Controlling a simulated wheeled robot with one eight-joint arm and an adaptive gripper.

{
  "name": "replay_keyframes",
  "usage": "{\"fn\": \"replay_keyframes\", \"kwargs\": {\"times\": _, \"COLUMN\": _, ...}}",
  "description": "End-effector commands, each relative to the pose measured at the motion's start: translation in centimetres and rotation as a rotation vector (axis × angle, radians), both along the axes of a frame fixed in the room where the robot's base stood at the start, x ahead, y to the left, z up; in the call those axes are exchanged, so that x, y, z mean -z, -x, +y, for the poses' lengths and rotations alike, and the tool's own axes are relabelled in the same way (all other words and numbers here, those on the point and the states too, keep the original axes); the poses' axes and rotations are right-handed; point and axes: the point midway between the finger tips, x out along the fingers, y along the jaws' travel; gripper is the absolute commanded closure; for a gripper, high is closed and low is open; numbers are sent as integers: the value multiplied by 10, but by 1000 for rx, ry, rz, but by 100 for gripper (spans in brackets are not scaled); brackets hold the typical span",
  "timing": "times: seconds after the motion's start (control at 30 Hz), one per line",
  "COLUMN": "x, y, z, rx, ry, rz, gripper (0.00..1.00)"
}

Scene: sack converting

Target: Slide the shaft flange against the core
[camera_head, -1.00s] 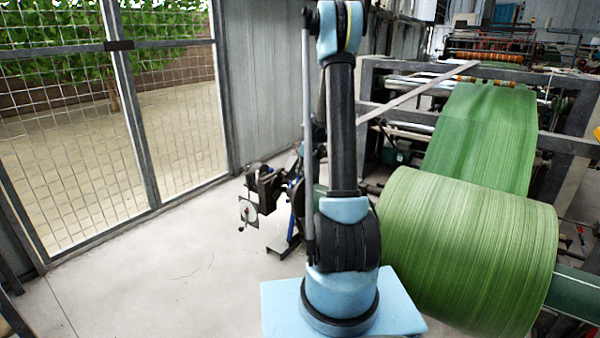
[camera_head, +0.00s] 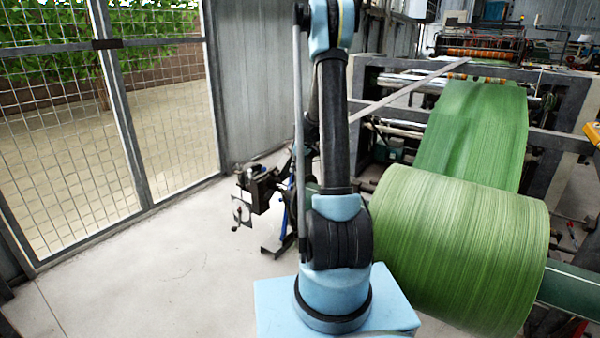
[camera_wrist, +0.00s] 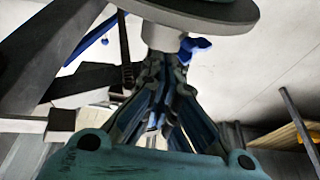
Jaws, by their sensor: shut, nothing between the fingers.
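The shaft flange (camera_wrist: 222,14), a grey disc with a short hub (camera_wrist: 161,37) and a blue clamp handle (camera_wrist: 193,48), fills the top of the wrist view. My gripper (camera_wrist: 163,68) is shut and empty, its fingertips just below the hub; I cannot tell whether they touch it. In the head view the large green roll (camera_head: 458,250) stands to the right of my arm. Its left end, the flange and my gripper are hidden there behind my arm. I cannot make out the core or its gap to the flange.
A green web (camera_head: 475,130) runs up to the grey machine frame (camera_head: 568,140). A dark stand with a crank (camera_head: 256,190) is left of my arm. The floor (camera_head: 150,270) before the mesh fence (camera_head: 160,110) is clear.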

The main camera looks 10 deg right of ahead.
Motion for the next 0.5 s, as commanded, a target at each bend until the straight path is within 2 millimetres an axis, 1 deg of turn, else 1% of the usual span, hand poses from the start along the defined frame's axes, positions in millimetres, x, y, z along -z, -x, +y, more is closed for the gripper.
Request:
{"fn": "replay_keyframes", "kwargs": {"times": 0.03, "x": 0, "y": -5, "z": 8, "rx": -3, "ry": -1, "rz": -1, "gripper": 100}}
{"fn": "replay_keyframes", "kwargs": {"times": 0.5, "x": -68, "y": 13, "z": -13, "rx": 2, "ry": -3, "rz": -2, "gripper": 100}}
